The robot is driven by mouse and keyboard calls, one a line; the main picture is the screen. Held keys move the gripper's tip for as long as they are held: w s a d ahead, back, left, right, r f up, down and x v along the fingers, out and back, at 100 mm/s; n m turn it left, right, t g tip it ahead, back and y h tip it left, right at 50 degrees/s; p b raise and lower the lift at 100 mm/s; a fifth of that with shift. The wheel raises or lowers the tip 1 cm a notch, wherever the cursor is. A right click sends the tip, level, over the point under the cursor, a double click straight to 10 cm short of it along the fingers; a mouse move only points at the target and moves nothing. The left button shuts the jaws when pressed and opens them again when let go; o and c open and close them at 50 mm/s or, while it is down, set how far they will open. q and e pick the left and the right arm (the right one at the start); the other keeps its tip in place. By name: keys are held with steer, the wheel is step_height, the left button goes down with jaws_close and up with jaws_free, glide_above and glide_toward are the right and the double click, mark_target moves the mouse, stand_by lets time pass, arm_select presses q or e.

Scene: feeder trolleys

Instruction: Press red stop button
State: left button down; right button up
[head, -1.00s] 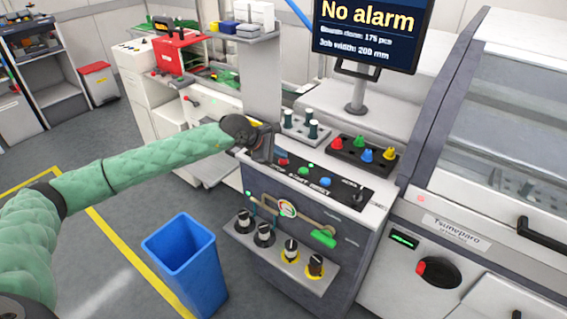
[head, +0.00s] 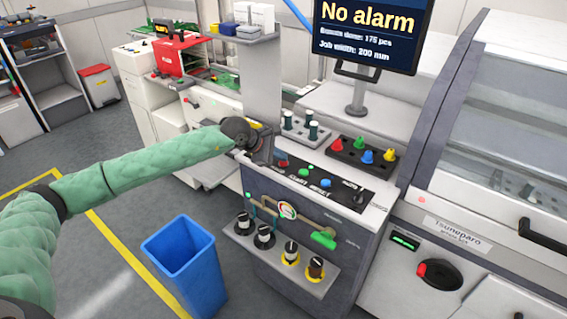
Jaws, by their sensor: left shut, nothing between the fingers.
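A black control panel (head: 340,193) lies on top of the grey cabinet. The red button (head: 283,163) is at its left end, with a green button (head: 303,171) and a blue button (head: 325,182) in a row to its right. The labels under the green and blue buttons read START and RESET; any label at the red button is hidden. My left gripper (head: 265,156) is shut and empty, pointing down at the panel's left end, just left of the red button. I cannot tell whether its fingertips touch the panel. My right gripper is not in view.
Behind the panel stand a dark tray (head: 352,160) of coloured knobs and a grey rack (head: 300,127) with dark green pegs. A monitor (head: 366,35) reading "No alarm" rises above. Knobs and a pipe are on the cabinet front. A blue bin (head: 185,262) stands on the floor.

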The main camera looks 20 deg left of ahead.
mark_target(280, 163)
arm_select(q)
steer(key=shift+f, duration=0.25)
stand_by(0.3)
steer(key=shift+r+b, duration=0.2)
steer(key=shift+b, duration=0.1)
steer(key=shift+r, duration=0.7)
steer(key=shift+r, duration=2.45)
